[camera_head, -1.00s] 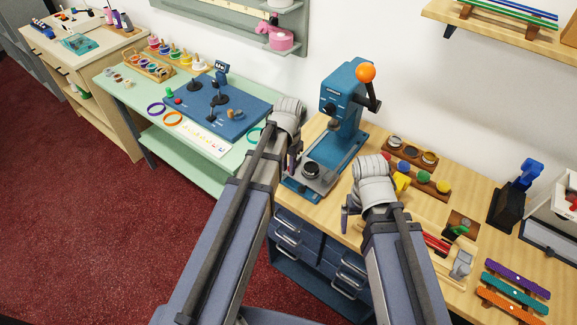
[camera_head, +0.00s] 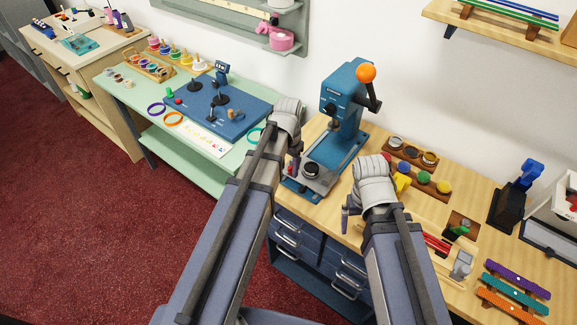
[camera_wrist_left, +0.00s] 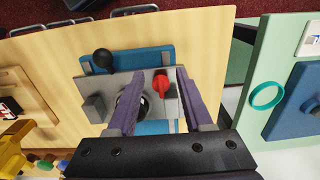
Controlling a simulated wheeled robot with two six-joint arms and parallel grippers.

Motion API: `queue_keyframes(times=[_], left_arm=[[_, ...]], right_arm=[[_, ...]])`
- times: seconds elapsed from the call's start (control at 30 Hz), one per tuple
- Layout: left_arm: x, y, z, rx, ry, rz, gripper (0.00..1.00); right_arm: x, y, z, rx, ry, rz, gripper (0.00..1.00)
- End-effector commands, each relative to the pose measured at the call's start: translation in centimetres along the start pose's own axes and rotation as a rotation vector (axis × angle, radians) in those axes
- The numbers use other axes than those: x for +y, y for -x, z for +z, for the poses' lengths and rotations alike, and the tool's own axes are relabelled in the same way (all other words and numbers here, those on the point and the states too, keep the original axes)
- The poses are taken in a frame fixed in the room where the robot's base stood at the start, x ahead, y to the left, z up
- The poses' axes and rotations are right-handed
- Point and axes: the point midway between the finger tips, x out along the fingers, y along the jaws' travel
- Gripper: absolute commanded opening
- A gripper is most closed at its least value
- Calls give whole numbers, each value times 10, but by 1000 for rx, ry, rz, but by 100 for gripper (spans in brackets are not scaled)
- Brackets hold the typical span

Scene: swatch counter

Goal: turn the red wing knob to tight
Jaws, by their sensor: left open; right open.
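The red wing knob (camera_wrist_left: 161,84) sits on the grey plate on the blue base of the press (camera_head: 343,110). In the left wrist view it appears between the purple fingers of my left gripper (camera_wrist_left: 160,73), which is open and empty. I cannot tell the height of the fingertips over the knob. In the head view my left gripper (camera_head: 293,166) is at the left edge of the press base, and the arm partly hides that spot. My right gripper (camera_head: 348,214) is open and empty near the table's front edge, right of the press.
Wooden racks with coloured pots (camera_head: 432,182) stand right of the press. A green table (camera_head: 131,97) is on the left.

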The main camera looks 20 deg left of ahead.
Motion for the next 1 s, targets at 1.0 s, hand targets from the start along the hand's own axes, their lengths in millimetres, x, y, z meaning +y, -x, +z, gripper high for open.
queue_keyframes(times=[1.0], left_arm=[[0,79,0,0,0,0,51]], right_arm=[[8,78,5,0,2,0,95]])
